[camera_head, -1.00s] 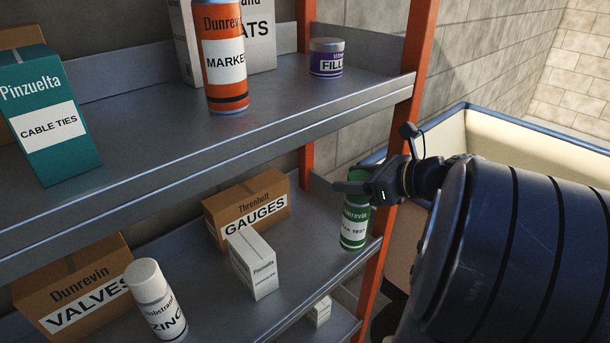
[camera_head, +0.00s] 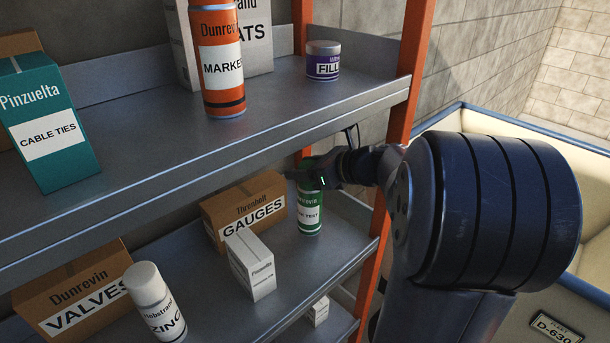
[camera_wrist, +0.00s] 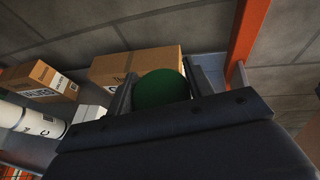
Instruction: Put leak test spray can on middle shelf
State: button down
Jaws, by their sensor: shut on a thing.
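The leak test spray can (camera_head: 310,212) is green with a white label and stands upright at the right part of the middle shelf (camera_head: 340,237). In the head view its base looks at or just above the shelf surface; I cannot tell whether it touches. My gripper (camera_head: 311,178) is shut on the can's upper part, under the edge of the upper shelf. In the wrist view the can's green top (camera_wrist: 160,88) sits between the two fingers (camera_wrist: 162,90). The can's far side is hidden.
The gauges box (camera_head: 245,210) and a small white box (camera_head: 250,264) stand left of the can. The valves box (camera_head: 72,297) and zinc can (camera_head: 155,302) are further left. The upper shelf (camera_head: 215,150) lies close above my gripper. An orange post (camera_head: 408,75) stands right.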

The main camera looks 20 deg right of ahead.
jog(key=shift+f, duration=1)
jog(key=shift+f, duration=0.2)
jog(key=c, duration=0.6)
grip_release()
jog(key=v, duration=1.2)
jog(key=shift+r, duration=0.15)
